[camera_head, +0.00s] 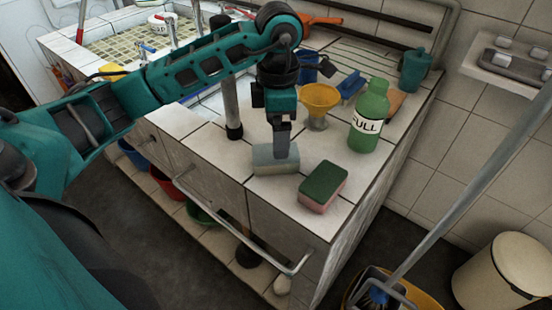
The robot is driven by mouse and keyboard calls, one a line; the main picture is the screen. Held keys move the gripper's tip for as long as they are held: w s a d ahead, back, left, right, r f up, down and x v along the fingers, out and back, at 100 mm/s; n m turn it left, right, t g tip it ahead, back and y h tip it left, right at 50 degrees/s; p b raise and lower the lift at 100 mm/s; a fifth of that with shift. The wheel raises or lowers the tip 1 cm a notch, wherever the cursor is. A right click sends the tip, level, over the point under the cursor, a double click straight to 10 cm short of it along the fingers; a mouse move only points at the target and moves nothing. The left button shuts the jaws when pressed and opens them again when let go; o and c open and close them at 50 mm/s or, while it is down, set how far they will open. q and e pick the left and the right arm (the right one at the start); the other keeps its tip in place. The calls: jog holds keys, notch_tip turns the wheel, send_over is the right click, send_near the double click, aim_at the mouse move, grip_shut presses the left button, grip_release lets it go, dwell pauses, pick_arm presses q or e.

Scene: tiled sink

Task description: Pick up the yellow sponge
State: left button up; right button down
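My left gripper (282,150) points straight down at the front of the tiled counter. Its fingertips are at a pale sponge (264,166) with a grey-blue top, which lies flat on the tiles near the front edge. The fingers overlap the sponge in this view, and I cannot tell whether they grip it. The sponge's colour looks dull, not clearly yellow. A second sponge (323,187), green on top and pink below, lies to its right, apart from it. My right gripper is not in view.
A green bottle (366,120) and a yellow funnel-like cup (319,105) stand behind the sponges. A metal rail (240,232) runs along the counter's front. A bin (505,273) and a mop handle (470,185) are at right.

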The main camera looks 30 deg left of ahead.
pick_arm(q)
jog(key=shift+s+f, duration=0.2)
jog(key=shift+f, duration=1.35)
jog(key=shift+s+f, duration=0.15)
jog(key=shift+f, duration=1.4)
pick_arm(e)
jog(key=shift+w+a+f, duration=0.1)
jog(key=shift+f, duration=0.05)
pick_arm(q)
jog(key=shift+c, duration=0.2)
jog(key=c, duration=1.1)
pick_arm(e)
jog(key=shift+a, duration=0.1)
pick_arm(q)
jog(key=shift+r, duration=0.1)
